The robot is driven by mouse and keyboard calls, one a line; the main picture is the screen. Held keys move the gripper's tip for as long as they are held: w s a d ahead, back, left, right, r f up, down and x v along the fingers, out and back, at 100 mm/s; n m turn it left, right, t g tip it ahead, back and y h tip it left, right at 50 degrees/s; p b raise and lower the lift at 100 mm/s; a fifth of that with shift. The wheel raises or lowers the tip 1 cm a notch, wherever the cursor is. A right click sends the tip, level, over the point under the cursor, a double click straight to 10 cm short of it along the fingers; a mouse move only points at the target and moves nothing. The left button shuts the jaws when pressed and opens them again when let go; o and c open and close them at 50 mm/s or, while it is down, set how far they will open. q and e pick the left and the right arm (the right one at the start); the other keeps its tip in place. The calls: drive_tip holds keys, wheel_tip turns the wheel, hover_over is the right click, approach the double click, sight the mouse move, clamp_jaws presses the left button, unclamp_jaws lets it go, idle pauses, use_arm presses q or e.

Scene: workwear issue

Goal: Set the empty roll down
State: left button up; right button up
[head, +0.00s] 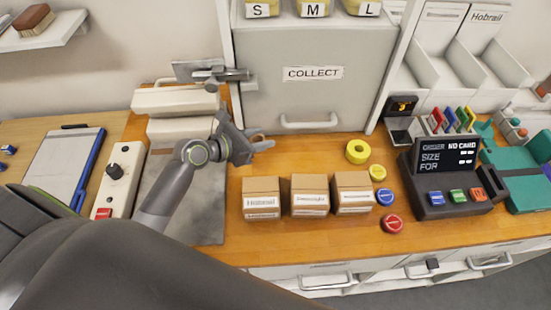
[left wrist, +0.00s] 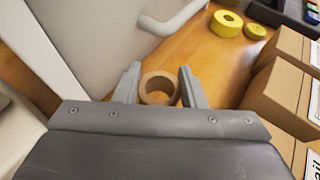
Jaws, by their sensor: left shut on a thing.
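The empty roll, a brown cardboard ring, shows in the left wrist view (left wrist: 146,88) between the two fingers of my left gripper (left wrist: 160,86). The gripper is shut on it. In the head view my left gripper (head: 262,143) is over the wooden counter (head: 345,151), in front of the grey COLLECT cabinet. The roll is mostly hidden there by the fingers. I cannot tell whether the roll touches the counter. My right gripper is not in view.
Three cardboard boxes (head: 310,190) stand right of my left gripper, nearer the front. Yellow rolls (head: 358,152) lie farther right, with blue and red discs (head: 392,223). The COLLECT cabinet (head: 300,100) stands behind. Bare counter lies between the gripper and the yellow rolls.

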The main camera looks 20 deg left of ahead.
sight(260, 158)
use_arm(q)
drive_tip(key=shift+f+b, duration=0.4)
drive_tip(key=shift+f, duration=2.55)
drive_tip(key=o, duration=0.9)
drive_tip(key=shift+o, duration=0.2)
drive_tip(key=shift+r, duration=0.2)
drive_tip(key=v, duration=1.2)
drive_tip(key=shift+s, duration=0.1)
